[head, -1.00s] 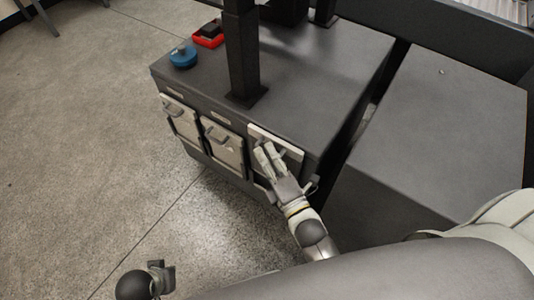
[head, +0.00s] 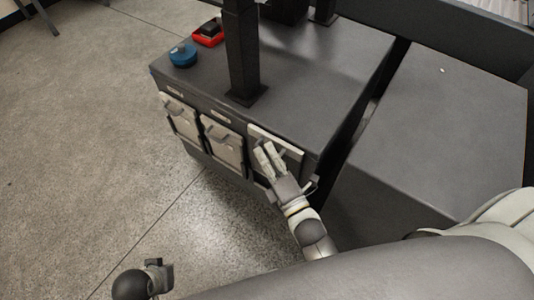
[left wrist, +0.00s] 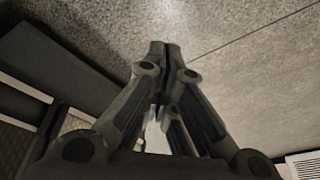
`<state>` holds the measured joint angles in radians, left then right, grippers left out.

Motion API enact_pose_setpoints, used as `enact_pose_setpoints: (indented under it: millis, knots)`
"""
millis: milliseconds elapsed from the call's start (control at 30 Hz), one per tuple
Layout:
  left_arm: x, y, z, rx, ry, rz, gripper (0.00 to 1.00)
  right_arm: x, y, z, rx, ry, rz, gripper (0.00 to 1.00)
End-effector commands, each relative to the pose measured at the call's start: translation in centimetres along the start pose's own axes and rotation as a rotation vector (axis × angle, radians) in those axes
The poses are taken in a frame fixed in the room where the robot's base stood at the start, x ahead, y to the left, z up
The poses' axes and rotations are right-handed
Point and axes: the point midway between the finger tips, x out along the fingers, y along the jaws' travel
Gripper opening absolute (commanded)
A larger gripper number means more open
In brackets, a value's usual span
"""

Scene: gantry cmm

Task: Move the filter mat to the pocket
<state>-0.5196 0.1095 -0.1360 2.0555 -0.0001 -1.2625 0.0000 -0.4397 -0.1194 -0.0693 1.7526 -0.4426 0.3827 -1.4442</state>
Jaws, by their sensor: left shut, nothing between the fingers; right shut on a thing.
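Three pale panels with handles sit along the front of the dark cabinet (head: 330,95): a left panel (head: 180,120), a middle panel (head: 224,151) and a right panel (head: 291,157). The right panel appears to be the filter mat; I cannot tell for sure which opening is the pocket. My right gripper (head: 263,153) is shut on the right panel by its handle, in front of the cabinet. The fingers hide part of it. My left gripper (left wrist: 166,52) is shut and empty over the floor; in the head view only a bit of it shows at bottom left.
A dark post (head: 243,60) rises from the cabinet top. A blue round object (head: 183,56) and a red and black item (head: 208,34) stand at its far left corner. A grey block (head: 440,130) is to the right, across a narrow gap. The floor at left is open.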

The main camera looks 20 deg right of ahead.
Motion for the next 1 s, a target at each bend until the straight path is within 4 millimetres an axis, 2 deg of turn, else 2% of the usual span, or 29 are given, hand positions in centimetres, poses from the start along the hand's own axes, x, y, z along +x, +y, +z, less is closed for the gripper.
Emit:
enact_pose_setpoints:
  millis: [300,633,1000]
  knots:
    - [0.7,0.1,0.5,0.003,-0.017,0.001,0.0,0.0,-0.2,0.0,0.0,0.0,0.002,0.0]
    - [-1.1,0.1,-0.8,0.004,0.011,0.0,0.0,-0.1,-0.8,-0.1,0.0,0.0,0.001,0.0]
    - [-2.5,-0.2,-0.6,-0.001,0.007,-0.005,0.0,-0.1,-1.3,-0.2,0.0,0.0,0.001,0.0]
